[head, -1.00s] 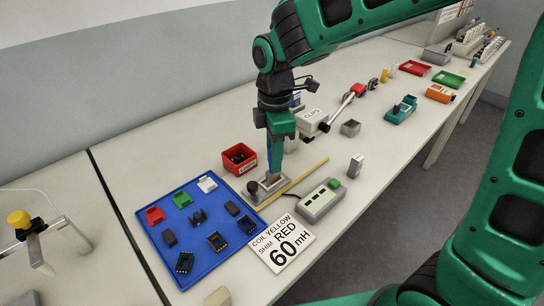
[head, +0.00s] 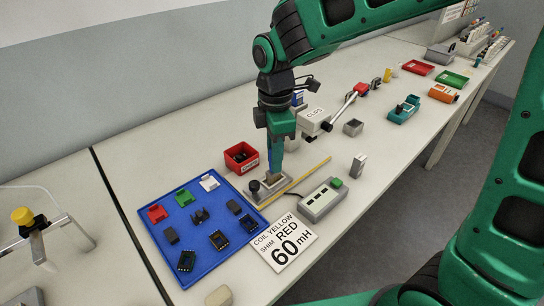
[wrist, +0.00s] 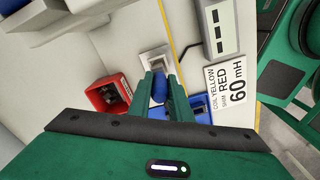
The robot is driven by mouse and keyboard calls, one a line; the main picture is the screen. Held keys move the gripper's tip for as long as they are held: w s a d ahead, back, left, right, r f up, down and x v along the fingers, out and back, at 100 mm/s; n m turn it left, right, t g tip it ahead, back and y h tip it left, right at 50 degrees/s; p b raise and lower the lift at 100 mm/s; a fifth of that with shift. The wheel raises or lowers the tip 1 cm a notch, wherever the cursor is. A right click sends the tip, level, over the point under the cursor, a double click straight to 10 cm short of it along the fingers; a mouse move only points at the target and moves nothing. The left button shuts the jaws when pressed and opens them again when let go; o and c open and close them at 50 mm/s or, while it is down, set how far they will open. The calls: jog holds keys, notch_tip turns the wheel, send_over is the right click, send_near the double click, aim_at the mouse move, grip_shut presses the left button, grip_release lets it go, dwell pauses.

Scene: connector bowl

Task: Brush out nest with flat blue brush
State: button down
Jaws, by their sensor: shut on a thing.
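My gripper (head: 275,165) points down over the grey nest fixture (head: 257,199), which has a black knob at its left end. The gripper is shut on a slim blue brush (head: 270,158), held upright between the fingers. In the wrist view the blue brush (wrist: 158,88) shows between the green fingers (wrist: 164,84). The nest (wrist: 153,57) lies just beyond them. The brush's lower end is at or just above the nest. I cannot tell whether it touches, and the fingers partly hide the nest's pocket.
A blue tray (head: 185,226) with several coloured and black parts is left of the nest. A red bin (head: 241,158) stands behind. A yellow rod (head: 308,180), a grey box with a green button (head: 322,201) and a printed card (head: 284,243) lie close to the right and front.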

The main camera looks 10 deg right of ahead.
jog(key=shift+w+d, duration=0.15)
jog(key=shift+d, duration=0.1)
jog(key=shift+a, duration=0.1)
jog(key=shift+s+a+f, duration=0.1)
jog(key=shift+s+a, duration=0.35)
jog(key=shift+a, duration=0.1)
jog(key=shift+d, duration=0.1)
jog(key=shift+w+d, duration=0.45)
jog(key=shift+d, duration=0.15)
jog(key=shift+r, duration=0.2)
jog(key=shift+r, duration=4.45)
